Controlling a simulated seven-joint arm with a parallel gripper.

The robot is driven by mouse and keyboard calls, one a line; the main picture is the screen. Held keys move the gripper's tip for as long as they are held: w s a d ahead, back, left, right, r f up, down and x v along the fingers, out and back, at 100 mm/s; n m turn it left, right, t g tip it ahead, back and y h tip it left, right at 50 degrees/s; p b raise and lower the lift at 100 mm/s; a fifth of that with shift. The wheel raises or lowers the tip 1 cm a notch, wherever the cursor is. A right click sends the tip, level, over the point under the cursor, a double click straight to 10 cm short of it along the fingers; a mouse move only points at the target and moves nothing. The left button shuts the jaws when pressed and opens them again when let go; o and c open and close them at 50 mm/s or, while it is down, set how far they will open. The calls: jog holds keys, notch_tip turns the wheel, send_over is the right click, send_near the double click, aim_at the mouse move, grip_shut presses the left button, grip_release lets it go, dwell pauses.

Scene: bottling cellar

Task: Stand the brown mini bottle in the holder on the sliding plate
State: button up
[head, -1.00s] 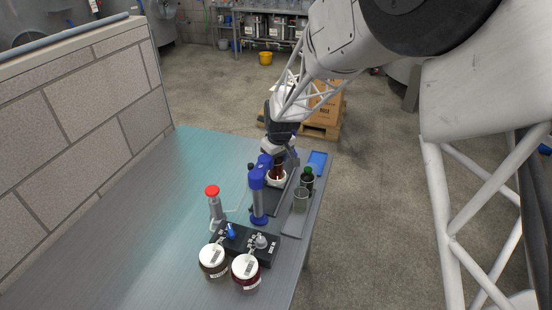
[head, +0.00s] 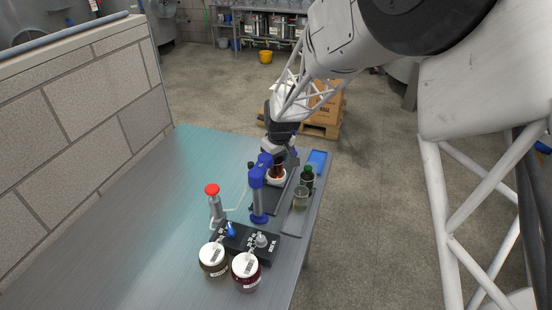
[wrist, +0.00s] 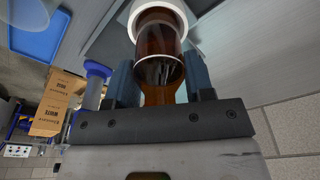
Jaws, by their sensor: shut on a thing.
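The brown mini bottle (wrist: 159,35) is amber and see-through. In the wrist view it is between the two fingers of my gripper (wrist: 160,84), which is shut on it. Its far end meets a white ring-shaped holder (wrist: 186,12). In the head view the bottle (head: 278,169) stands about upright at the white holder (head: 276,179) on the sliding plate (head: 262,199), behind the blue-topped post. My gripper (head: 279,157) is above it, partly hidden by the arm. I cannot tell whether the bottle's base rests on the holder's floor.
A blue-and-grey post (head: 258,190) stands just in front of the holder. A grey tray (head: 296,218) to the right holds a dark green bottle (head: 307,178) and a glass beaker (head: 301,197). Two lidded jars (head: 214,260) and a red-capped bottle (head: 214,205) stand nearer. The table's left is clear.

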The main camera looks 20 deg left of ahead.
jog(key=o, duration=1.6)
jog(key=shift+c, duration=0.2)
jog(key=shift+r, duration=2.95)
